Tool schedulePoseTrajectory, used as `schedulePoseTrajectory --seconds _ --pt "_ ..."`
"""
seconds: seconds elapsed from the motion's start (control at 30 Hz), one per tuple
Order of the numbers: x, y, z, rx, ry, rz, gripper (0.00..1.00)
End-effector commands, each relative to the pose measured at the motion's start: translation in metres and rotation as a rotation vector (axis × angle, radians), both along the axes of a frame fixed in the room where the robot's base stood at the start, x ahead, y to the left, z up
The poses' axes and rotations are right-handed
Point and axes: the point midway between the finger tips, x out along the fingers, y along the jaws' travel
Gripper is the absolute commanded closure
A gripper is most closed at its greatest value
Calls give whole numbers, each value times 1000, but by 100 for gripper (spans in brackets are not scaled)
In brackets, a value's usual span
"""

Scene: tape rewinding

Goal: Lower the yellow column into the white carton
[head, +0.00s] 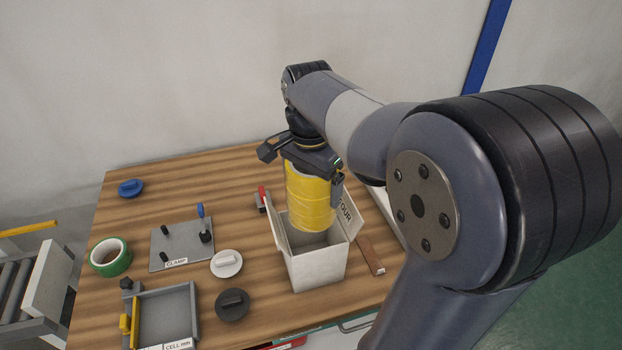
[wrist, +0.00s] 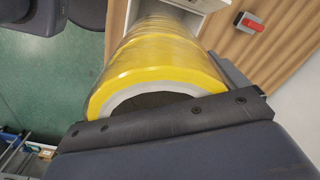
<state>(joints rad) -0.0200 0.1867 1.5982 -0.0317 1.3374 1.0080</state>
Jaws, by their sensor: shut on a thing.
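The yellow column (head: 309,198) looks like several yellow tape rolls in a stack. It hangs upright below my gripper (head: 313,158), with its lower end at the mouth of the white carton (head: 318,268). The carton stands open on the table with its flaps up. From the head view I cannot tell how far the column's lower end is inside the walls. In the wrist view the column (wrist: 155,62) fills the middle, its near rim at my gripper's dark jaw (wrist: 165,125). My gripper is shut on the column. Part of the carton (wrist: 185,8) shows beyond the column.
On the wooden table (head: 150,195) lie a green tape roll (head: 110,257), a clamp plate (head: 182,245), a white disc (head: 226,263), a dark disc (head: 232,304), a blue disc (head: 130,188) and a grey tray (head: 165,316).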

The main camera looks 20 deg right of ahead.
Motion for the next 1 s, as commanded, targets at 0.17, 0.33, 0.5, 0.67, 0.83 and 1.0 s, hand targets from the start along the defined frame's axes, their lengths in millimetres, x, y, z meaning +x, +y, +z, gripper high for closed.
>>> schedulePoseTrajectory --seconds 0.17,0.33,0.5,0.67,0.83,1.0 --pt "0 0 -8 0 -2 0 47" --pt "0 0 -7 0 -2 0 47" --pt "0 0 -5 0 -1 0 47" --pt "0 1 -6 0 -2 0 47" --pt "0 1 -7 0 -2 0 47" --pt "0 1 -12 0 -2 0 47"
